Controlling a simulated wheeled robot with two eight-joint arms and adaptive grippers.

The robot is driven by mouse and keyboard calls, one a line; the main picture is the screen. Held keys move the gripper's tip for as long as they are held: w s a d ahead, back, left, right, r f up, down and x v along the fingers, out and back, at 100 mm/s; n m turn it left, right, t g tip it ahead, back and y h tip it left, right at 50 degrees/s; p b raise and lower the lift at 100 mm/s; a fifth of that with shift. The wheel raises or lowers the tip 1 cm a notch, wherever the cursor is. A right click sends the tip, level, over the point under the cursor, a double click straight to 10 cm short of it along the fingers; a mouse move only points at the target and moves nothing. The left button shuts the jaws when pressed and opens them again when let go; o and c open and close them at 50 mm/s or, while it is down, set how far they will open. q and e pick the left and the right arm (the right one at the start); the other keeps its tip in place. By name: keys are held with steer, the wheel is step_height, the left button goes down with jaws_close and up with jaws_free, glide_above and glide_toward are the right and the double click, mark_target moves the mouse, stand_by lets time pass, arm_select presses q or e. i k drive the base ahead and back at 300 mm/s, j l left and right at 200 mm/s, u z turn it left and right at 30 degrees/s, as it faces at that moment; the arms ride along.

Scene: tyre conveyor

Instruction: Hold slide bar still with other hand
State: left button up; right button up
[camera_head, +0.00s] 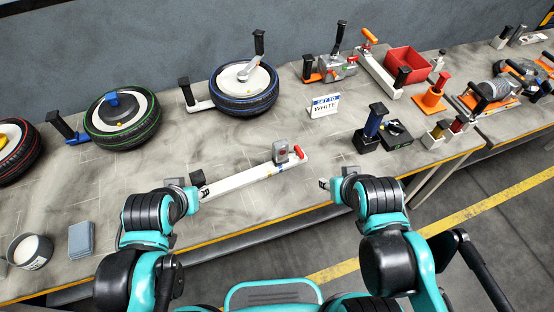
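The slide bar (240,180) is a long white bar lying on the table in front of me, slanting up to the right. My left gripper (196,188) is at the bar's left end, beside a small black piece there. Its fingers are mostly hidden, so I cannot tell whether it grips the bar. My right gripper (324,184) is near the table's front edge, to the right of and apart from the bar. Its fingers are too small to read.
Wheels with green (122,118) and blue (245,90) rims lie at the back. A "SET TO WHITE" sign (324,105) stands behind the bar. Clamps, handled tools and a red bin (407,62) fill the right side. A cup (30,251) stands at the front left.

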mark_target(279, 148)
steer(key=l+u, duration=0.15)
steer(key=u, duration=0.3)
steer(key=l+u, duration=0.1)
steer(key=u, duration=0.35)
steer(key=l+u, duration=0.15)
steer(key=u, duration=0.3)
steer(key=k+l+u, duration=0.3)
steer(key=l, duration=0.25)
steer(key=k+l+u, duration=0.3)
steer(key=l, duration=0.2)
steer(key=k+l+u, duration=0.3)
steer(key=l, duration=0.15)
steer(key=k+l, duration=0.3)
steer(key=l, duration=0.1)
